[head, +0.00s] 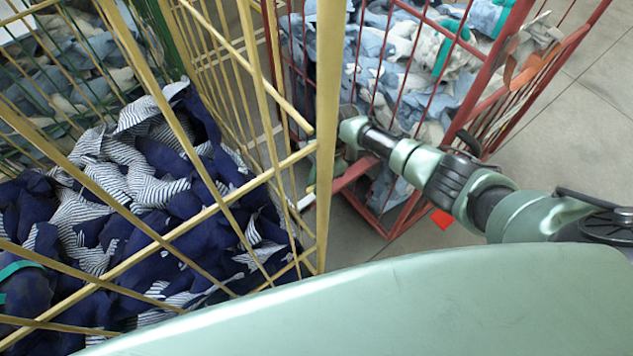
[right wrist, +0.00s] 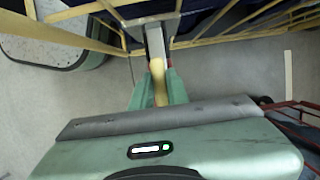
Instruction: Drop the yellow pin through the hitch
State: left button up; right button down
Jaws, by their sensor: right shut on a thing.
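In the right wrist view, my right gripper (right wrist: 158,88) has its green fingers shut on the yellow pin (right wrist: 158,76). Just beyond the pin, a grey metal bar (right wrist: 156,42) reaches from the yellow cage's base; it looks like part of the hitch. I cannot tell whether the pin is in a hole or only above or beside the bar. In the head view, my right arm reaches left to behind the yellow corner post, which hides most of the gripper and the pin. A red bar (head: 352,176) shows low between the cages. My left gripper is out of view.
A yellow cage (head: 326,120) full of navy and striped cloth stands at left. A red cage (head: 490,100) with blue and white cloth stands behind my right arm. A green cage (head: 166,35) is at far left. Grey floor at right is mostly clear.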

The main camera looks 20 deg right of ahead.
jog(key=shift+f, duration=0.4)
jog(key=c, duration=1.3)
grip_release()
jog(key=p+v, duration=0.1)
jog(key=v, duration=0.7)
jog(key=shift+f, duration=0.1)
